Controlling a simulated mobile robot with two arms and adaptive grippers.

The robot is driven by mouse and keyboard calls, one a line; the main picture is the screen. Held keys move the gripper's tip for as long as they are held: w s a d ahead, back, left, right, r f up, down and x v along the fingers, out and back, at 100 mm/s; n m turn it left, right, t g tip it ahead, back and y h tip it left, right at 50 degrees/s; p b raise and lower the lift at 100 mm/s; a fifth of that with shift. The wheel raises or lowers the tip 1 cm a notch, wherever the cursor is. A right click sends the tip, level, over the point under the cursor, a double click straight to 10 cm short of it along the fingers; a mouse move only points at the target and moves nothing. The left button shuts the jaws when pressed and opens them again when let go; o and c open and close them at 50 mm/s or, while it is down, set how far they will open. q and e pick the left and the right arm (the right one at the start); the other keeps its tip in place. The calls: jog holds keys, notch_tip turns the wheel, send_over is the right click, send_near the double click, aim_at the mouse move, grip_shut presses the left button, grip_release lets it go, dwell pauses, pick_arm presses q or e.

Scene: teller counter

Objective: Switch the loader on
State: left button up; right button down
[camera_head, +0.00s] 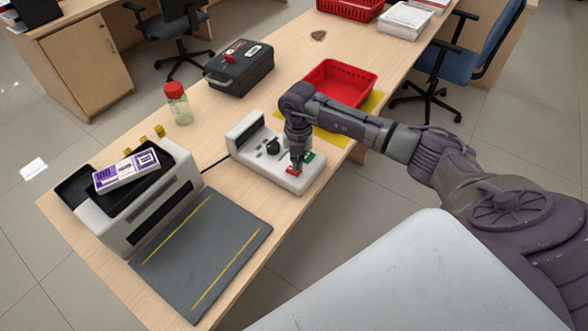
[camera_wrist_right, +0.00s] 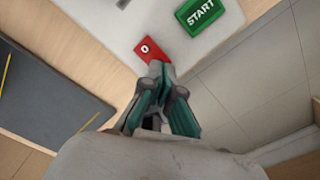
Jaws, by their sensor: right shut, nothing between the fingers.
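The loader's white control panel (camera_head: 248,146) stands on the counter, with a dark knob (camera_head: 273,147) on its top. Near its front end are a red switch marked 0 (camera_wrist_right: 146,49) and a green START button (camera_wrist_right: 201,13). In the head view the red switch (camera_head: 292,170) and the green button (camera_head: 309,156) show beside my fingers. My right gripper (camera_wrist_right: 157,70) is shut and empty, its tips at the red switch's lower edge. I cannot tell whether they touch it. The left gripper is not in view.
A grey machine (camera_head: 150,218) with banknotes (camera_head: 127,171) on its top tray stands at the left, a dark mat (camera_head: 205,255) before it. A black cash box (camera_head: 238,68), a red-capped jar (camera_head: 178,104) and a red basket (camera_head: 340,82) stand further back.

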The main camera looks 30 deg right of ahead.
aim_at(297, 172)
jog(key=shift+f+b, duration=0.8)
jog(key=shift+f, duration=0.35)
jog(key=shift+r, duration=0.1)
dwell(0.3)
jog(key=shift+r+p, duration=2.7)
jog(key=shift+r, duration=0.8)
jog(key=shift+f, duration=0.1)
